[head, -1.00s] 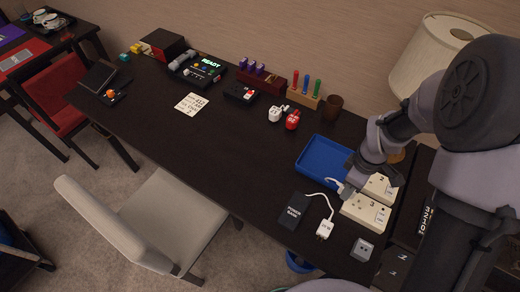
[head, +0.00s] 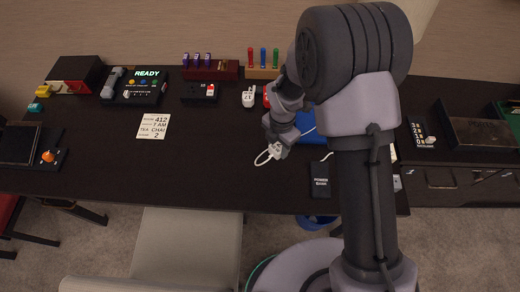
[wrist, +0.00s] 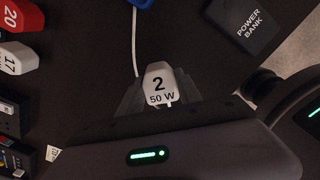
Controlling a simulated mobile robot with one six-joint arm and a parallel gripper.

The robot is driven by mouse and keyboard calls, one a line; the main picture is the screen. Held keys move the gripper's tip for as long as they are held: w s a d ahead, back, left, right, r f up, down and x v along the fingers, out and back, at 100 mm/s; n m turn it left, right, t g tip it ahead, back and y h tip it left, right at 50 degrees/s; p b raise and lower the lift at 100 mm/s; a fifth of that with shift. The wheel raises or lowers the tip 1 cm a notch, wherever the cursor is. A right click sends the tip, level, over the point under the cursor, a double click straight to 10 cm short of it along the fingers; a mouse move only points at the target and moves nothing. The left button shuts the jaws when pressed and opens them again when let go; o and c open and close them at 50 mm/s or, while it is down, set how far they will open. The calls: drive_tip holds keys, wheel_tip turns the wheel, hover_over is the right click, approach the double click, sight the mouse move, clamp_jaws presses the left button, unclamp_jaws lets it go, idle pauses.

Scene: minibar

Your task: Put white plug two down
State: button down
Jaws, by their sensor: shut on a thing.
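The white plug two (wrist: 159,81), marked "2" and "50 W", sits between the fingers of my gripper (wrist: 158,97) in the wrist view. My gripper is shut on it. In the head view my gripper (head: 279,141) holds the white plug (head: 277,151) over the dark table, left of the power bank (head: 320,180). Its white cable (wrist: 134,38) runs off the top of the wrist view and forms a small loop in the head view. I cannot tell whether the plug touches the table.
The blue tray (head: 311,131) is partly behind my arm. A note card (head: 153,126) lies further left. The table between the card and my gripper is clear.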

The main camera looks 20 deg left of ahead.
drive_tip(key=a, duration=0.4)
drive_tip(key=a+b, duration=0.1)
drive_tip(key=shift+w+a+f, duration=0.2)
drive_tip(key=shift+a+f, duration=0.2)
wheel_tip(320, 180, down, 4)
drive_tip(key=shift+r+b, duration=0.2)
drive_tip(key=shift+b, duration=0.75)
drive_tip(key=shift+a+r, duration=0.1)
drive_tip(key=shift+r, duration=0.1)
drive_tip(key=shift+f, duration=0.1)
drive_tip(key=c, duration=0.8)
unclamp_jaws()
